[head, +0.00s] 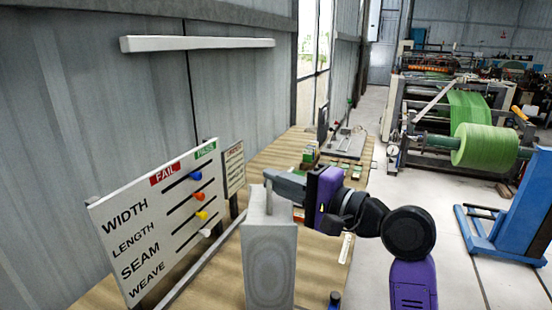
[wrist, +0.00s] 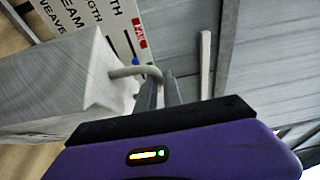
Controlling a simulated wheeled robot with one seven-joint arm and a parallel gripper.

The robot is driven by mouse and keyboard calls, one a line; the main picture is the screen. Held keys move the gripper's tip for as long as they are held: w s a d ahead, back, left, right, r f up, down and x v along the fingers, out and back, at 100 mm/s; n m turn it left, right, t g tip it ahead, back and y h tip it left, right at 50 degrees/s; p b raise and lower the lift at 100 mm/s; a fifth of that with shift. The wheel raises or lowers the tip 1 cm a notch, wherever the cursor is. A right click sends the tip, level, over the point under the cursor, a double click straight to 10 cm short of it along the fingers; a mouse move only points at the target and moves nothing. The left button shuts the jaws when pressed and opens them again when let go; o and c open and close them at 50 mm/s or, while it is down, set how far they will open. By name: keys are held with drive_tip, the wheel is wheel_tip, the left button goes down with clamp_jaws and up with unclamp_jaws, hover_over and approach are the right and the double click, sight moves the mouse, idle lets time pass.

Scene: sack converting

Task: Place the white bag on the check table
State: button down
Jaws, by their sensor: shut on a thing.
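The white bag (head: 268,265) is a pale, upright, box-shaped bag with a loop handle on top. It stands out in front of the wooden table (head: 338,187), and its lower end is cut off by the picture edge, so I cannot tell whether it touches anything. My gripper (head: 272,188) is at the top of the bag, shut on the handle. In the wrist view the bag (wrist: 60,78) is at the left, and its handle (wrist: 130,71) runs between the fingers of my gripper (wrist: 160,90).
A check board (head: 160,220) marked width, length, seam and weave, with coloured knobs, stands left of the bag. Small boxes (head: 310,157) and a device (head: 345,143) sit farther along the table. A blue stand (head: 510,225) and a machine with a green roll (head: 485,147) are at the right.

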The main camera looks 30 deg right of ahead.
wheel_tip(320, 180, down, 11)
drive_tip(key=shift+f, duration=0.2)
idle(0.5)
drive_tip(key=shift+f, duration=0.2)
drive_tip(key=c, duration=1.5)
unclamp_jaws()
drive_tip(key=shift+f, duration=0.15)
